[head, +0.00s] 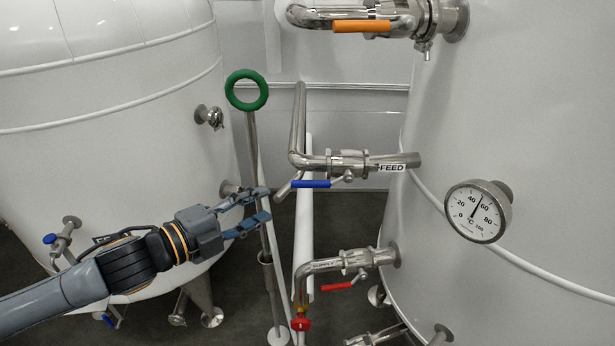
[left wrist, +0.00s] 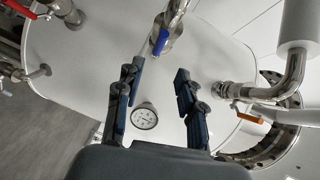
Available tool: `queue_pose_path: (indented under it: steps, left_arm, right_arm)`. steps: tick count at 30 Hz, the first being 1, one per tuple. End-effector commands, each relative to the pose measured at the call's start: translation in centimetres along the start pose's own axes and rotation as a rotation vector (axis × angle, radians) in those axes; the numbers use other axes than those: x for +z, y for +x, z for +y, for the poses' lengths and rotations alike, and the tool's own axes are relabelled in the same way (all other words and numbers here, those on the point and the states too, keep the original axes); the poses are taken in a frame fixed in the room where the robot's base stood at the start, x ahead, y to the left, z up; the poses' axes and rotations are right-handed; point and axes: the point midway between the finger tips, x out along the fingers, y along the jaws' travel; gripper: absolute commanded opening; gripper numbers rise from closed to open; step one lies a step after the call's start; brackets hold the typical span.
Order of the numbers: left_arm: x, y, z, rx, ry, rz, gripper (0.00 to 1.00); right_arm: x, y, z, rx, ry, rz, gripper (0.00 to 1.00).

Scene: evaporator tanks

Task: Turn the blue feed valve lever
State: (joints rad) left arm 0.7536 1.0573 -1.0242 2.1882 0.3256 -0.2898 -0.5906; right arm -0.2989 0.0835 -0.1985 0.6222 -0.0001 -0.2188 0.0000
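The blue feed valve lever (head: 310,183) lies roughly level in the head view, below the steel pipe marked FEED (head: 391,168). In the left wrist view the blue lever (left wrist: 160,42) shows beyond the fingertips, between them in the picture. My left gripper (head: 266,204) is open and empty, a short way left of the lever and slightly lower in the head view. Its two dark blue fingers stand apart in the left wrist view (left wrist: 157,76), and neither appears to touch the lever. My right gripper is not in view.
An orange lever (head: 361,26) is on the pipe above, and a red lever (head: 337,287) on the supply pipe below. A green handwheel (head: 246,90) on a tall stem stands near my left gripper. A dial gauge (head: 478,212) sticks out of the right tank (head: 520,110).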

Motion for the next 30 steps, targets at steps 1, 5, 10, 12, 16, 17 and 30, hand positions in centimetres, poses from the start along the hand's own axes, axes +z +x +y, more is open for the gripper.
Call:
queue_pose_path:
  steps: [1, 5, 10, 12, 16, 17, 30]
  left_arm:
    - [0.0, 0.6, -0.2, -0.002, -0.001, 0.001, 0.38]
    - [-0.1, 2.7, -0.4, -0.003, -0.003, 0.002, 0.38]
    - [-0.1, 6.3, -0.5, -0.003, -0.005, 0.001, 0.38]
    - [-0.1, 7.7, -0.4, -0.003, -0.004, 0.001, 0.38]
    - [-0.1, 10.2, -0.4, -0.003, -0.004, 0.0, 0.38]
    - [-0.1, 10.7, -0.3, -0.002, -0.003, -0.001, 0.38]
    - [0.1, 13.2, 0.0, -0.002, -0.002, -0.001, 0.38]
  right_arm:
    - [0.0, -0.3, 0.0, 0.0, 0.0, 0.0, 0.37]
    - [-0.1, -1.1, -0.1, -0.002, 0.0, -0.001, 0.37]
    - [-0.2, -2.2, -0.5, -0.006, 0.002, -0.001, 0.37]
    - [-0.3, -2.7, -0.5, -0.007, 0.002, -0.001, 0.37]
    - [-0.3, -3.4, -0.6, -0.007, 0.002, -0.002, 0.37]
    - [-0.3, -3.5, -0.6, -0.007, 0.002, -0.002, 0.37]
    - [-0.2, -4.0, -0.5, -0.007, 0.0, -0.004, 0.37]
